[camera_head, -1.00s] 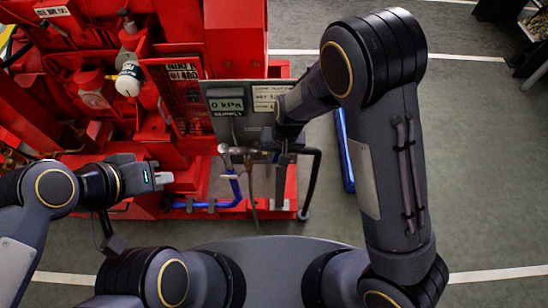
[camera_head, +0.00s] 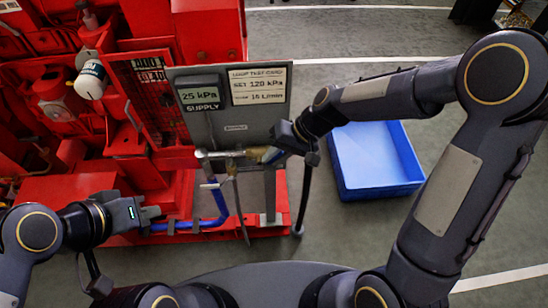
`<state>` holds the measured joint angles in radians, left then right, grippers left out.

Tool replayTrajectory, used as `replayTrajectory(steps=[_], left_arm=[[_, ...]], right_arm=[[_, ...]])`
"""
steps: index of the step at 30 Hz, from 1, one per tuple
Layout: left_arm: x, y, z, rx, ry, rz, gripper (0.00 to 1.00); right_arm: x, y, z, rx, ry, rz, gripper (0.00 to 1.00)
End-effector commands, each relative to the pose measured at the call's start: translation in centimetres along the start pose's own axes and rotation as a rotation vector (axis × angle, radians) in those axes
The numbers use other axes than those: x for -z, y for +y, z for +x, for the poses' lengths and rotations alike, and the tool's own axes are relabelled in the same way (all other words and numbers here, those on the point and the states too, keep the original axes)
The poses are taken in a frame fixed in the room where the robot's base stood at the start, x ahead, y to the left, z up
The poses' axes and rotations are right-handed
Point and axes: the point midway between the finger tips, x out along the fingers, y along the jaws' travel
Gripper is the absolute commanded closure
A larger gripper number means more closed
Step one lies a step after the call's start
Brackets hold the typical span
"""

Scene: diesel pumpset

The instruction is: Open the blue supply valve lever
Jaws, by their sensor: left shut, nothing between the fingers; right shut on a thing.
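My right gripper (camera_head: 270,155) is shut at the right end of a short horizontal pipe with a brass fitting (camera_head: 250,154), below the grey gauge panel. What it grips appears to be the blue supply valve lever, but the fingers hide most of it and I cannot see its exact angle. The supply gauge (camera_head: 200,96) reads 25 kPa. A blue pipe (camera_head: 218,196) runs down from the left end of the horizontal pipe. My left gripper (camera_head: 150,212) is shut and empty, at the left in front of the red base, apart from the valve.
The red pumpset (camera_head: 95,190) fills the left side. A label panel (camera_head: 258,86) reads SET 120 kPa.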

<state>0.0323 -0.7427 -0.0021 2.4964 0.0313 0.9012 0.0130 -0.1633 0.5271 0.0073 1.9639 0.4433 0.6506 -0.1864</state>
Motion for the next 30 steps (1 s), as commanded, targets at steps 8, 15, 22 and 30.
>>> replayTrajectory(steps=[8,15,22,30], left_arm=[[0.0,0.0,0.0,0.000,0.000,0.000,1.00],[0.0,0.0,0.0,0.000,0.000,0.000,1.00],[0.0,0.0,-0.1,0.000,0.000,0.000,1.00],[0.3,0.3,-0.6,0.000,0.000,0.000,1.00]], right_arm=[[-0.1,0.0,0.0,-0.001,-0.003,0.003,0.81],[-0.1,0.0,0.0,-0.001,-0.002,0.002,0.60],[0.0,0.0,-0.2,-0.001,0.000,0.001,0.60],[0.1,-0.1,-4.3,0.000,0.004,0.001,0.60]])
